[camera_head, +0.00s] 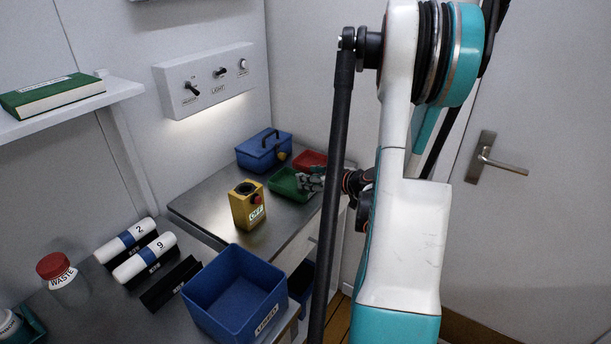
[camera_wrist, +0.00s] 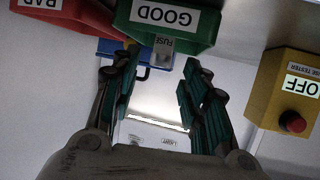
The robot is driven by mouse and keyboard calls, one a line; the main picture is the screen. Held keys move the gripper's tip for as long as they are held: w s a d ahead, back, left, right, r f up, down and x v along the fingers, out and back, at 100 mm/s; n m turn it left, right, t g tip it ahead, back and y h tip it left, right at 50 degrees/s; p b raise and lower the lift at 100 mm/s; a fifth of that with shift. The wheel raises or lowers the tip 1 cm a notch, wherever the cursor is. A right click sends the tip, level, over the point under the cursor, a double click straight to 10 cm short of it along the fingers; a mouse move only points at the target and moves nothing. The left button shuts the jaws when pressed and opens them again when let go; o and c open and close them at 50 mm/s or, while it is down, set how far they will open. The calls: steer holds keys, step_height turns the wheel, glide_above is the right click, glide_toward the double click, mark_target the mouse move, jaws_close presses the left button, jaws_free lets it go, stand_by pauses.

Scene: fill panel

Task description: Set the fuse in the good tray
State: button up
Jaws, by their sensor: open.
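The green tray (camera_head: 280,190) stands on the metal bench, and my gripper (camera_head: 312,178) is at its right side in the head view. In the wrist view, which is upside down, the tray (camera_wrist: 140,22) carries a GOOD label. A small grey fuse (camera_wrist: 163,46) marked FUSE overlaps the tray's rim there. My gripper (camera_wrist: 160,66) is open, with its fingers apart on either side of the fuse in the picture. I cannot tell whether the fuse rests on the tray. I cannot make it out in the head view.
The red tray (camera_head: 311,158) labelled BAD (camera_wrist: 62,14) is beside the green one. A blue toolbox (camera_head: 263,150) stands behind. The yellow fuse tester (camera_head: 243,209) reads OFF. A blue bin (camera_head: 226,306) and white cylinders (camera_head: 143,258) are nearer. Bare bench lies around the tester.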

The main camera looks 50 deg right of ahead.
steer(key=p+v, duration=0.2)
steer(key=v, duration=0.7)
steer(key=shift+w+a, duration=0.1)
